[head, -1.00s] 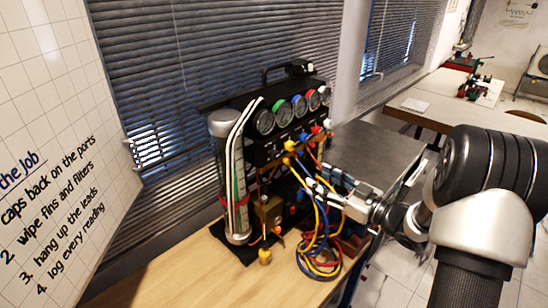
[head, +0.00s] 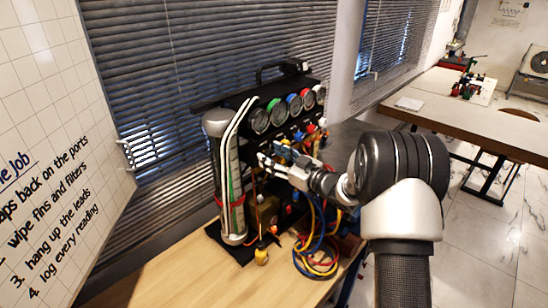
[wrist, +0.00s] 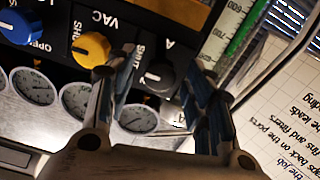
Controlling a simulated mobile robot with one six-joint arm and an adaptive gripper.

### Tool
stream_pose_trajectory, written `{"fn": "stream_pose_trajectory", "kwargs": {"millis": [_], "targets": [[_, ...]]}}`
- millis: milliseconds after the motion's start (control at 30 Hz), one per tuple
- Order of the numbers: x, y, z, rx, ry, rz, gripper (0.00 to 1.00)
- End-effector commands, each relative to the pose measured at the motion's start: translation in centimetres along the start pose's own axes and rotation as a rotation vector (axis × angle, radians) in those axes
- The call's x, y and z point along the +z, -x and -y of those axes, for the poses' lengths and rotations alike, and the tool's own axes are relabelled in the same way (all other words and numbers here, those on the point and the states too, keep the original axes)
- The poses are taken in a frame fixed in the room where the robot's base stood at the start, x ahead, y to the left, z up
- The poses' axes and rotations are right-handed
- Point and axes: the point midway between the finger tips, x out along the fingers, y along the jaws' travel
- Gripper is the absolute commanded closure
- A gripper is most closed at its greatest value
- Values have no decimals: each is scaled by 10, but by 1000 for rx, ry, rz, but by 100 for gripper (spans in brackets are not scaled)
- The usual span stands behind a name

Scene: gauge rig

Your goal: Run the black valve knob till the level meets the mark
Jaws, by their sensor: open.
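The black valve knob (wrist: 158,77) shows in the wrist view on the dark panel, near letters "A" and "SHUT". My gripper (wrist: 163,72) is open, with one finger on each side of the knob in that view. I cannot tell whether the fingers touch it or how far off it is. In the head view my gripper (head: 272,160) is at the rig's front and hides the knob. The upright clear cylinder (head: 226,175) stands at the rig's left with a red band (head: 230,201) around it. A green scale (wrist: 228,35) shows in the wrist view; the level is too small to read.
A yellow knob (wrist: 92,49) and a blue knob (wrist: 17,27) sit beside the black one. Gauges (head: 294,104) line the rig's top. Coiled hoses (head: 318,250) hang at its right front. The wooden bench (head: 180,268) is clear at front left.

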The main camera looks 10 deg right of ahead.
Motion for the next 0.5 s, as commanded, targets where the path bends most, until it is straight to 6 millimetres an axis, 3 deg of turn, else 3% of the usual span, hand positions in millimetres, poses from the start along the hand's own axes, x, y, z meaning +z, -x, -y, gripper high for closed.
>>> {"fn": "stream_pose_trajectory", "kwargs": {"millis": [233, 500], "targets": [[0, 0, 0, 0, 0, 0, 53], [0, 0, 0, 0, 0, 0, 71]]}}
